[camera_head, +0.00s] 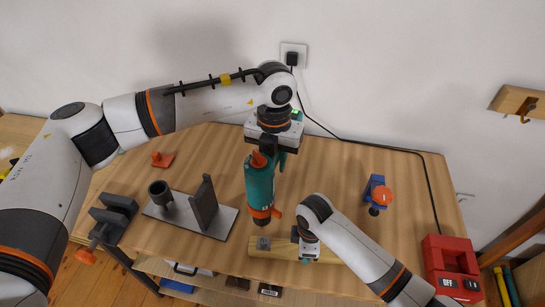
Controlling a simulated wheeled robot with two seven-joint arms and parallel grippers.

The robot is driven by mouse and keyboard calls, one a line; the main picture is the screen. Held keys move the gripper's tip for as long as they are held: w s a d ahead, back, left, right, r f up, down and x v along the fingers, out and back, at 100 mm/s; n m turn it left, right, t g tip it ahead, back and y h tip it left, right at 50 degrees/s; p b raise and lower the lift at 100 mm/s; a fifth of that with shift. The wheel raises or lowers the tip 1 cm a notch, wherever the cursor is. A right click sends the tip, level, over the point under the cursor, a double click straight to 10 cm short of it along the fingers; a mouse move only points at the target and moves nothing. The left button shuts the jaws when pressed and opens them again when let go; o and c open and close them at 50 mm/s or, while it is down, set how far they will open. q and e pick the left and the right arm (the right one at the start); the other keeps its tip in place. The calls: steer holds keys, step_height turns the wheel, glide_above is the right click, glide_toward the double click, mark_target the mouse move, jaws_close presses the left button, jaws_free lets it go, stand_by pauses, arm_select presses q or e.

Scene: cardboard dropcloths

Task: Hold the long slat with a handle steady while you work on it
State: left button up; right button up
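The long slat (275,265), a light wooden bar, lies along the table's front edge. A small grey metal piece (263,243) sits at its left part; I cannot tell if this is its handle. My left gripper (273,150) points down from above and looks shut on a teal power tool (260,187) with orange parts. The tool hangs upright, its lower end just above the grey piece; I cannot tell if they touch. My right gripper (308,255) is down at the middle of the slat. Its fingers are mostly hidden, so their grip is unclear.
A grey plate (215,222) with a dark cup and upright bracket lies left. A dark vise (112,217) is at the left edge. A blue and orange tool (378,194) stands right, and a red charger (452,267) at the right corner.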

stand_by(0.3)
arm_select(q)
step_height(320, 180, down, 6)
stand_by(0.9)
steer(key=shift+d+f, duration=0.1)
steer(key=shift+f, duration=0.95)
stand_by(3.0)
step_height(320, 180, up, 7)
stand_by(1.0)
stand_by(0.8)
arm_select(e)
steer(key=o, duration=1.3)
steer(key=shift+c, duration=0.2)
